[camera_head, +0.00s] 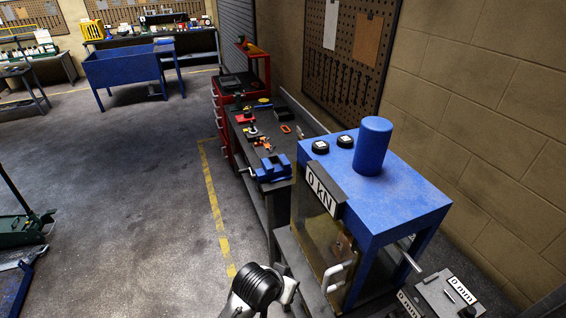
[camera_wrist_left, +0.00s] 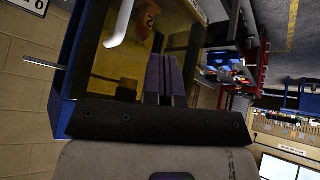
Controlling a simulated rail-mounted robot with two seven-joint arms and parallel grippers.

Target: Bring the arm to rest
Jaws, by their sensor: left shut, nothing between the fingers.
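My left gripper shows in the left wrist view (camera_wrist_left: 160,78), its two dark fingers together and nothing between them. In the head view, a black and white part of my arm (camera_head: 258,288) rises from the bottom edge, just left of the press; its fingers cannot be made out there. The blue press (camera_head: 405,195) has a "0 kN" display and an amber window (camera_head: 318,235) with a white handle (camera_head: 340,277). In the wrist view, the handle (camera_wrist_left: 120,25) and window (camera_wrist_left: 95,70) are beyond the fingers; the gripper appears apart from the handle. My right gripper is not in view.
A workbench (camera_head: 268,150) with a blue vise (camera_head: 272,168) and small tools stands behind the press, along the wall. A green trolley jack (camera_head: 25,228) stands at the left edge. Open floor (camera_head: 130,200) lies between, with a yellow line.

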